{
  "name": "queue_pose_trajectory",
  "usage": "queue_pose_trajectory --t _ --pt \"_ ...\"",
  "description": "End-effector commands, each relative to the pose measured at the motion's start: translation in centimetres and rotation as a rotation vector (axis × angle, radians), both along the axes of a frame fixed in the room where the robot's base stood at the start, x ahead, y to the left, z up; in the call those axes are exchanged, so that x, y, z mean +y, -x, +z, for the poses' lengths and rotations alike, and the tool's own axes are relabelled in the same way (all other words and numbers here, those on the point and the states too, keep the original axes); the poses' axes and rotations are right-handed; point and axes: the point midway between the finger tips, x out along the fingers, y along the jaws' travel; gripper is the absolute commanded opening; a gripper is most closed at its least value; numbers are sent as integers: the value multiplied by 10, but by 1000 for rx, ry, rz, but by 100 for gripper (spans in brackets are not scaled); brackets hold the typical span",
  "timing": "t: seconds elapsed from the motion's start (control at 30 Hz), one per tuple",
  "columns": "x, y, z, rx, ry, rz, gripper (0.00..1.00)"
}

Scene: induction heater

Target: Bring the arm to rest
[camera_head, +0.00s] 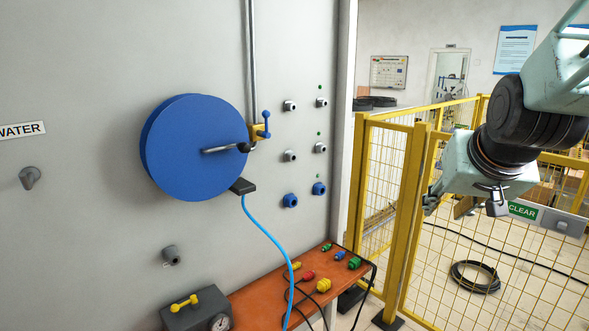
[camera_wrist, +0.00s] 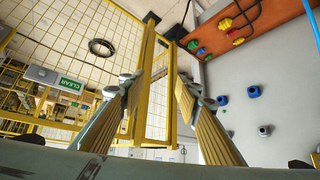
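My gripper (camera_head: 464,204) hangs at the right of the head view, in front of the yellow mesh fence and apart from the wall panel. In the wrist view my gripper (camera_wrist: 160,86) shows two ridged fingers spread apart, with nothing between them. Past the fingers lie fence mesh and a yellow post. My arm comes in from the upper right of the head view, and its upper part runs out of the picture.
A grey panel carries a blue reel (camera_head: 190,150) with a blue hose. An orange bench (camera_head: 262,300) below holds coloured connectors (camera_head: 323,285). The yellow fence (camera_head: 415,220) has a CLEAR sign (camera_head: 522,210). A coiled black cable (camera_head: 475,277) lies on the floor behind it.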

Motion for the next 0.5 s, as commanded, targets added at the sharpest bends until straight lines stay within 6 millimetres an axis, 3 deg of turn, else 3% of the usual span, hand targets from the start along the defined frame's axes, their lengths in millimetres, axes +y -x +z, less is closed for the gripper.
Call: queue_pose_trajectory --t 0.5 --pt "65 113 6 139 -17 99 31"
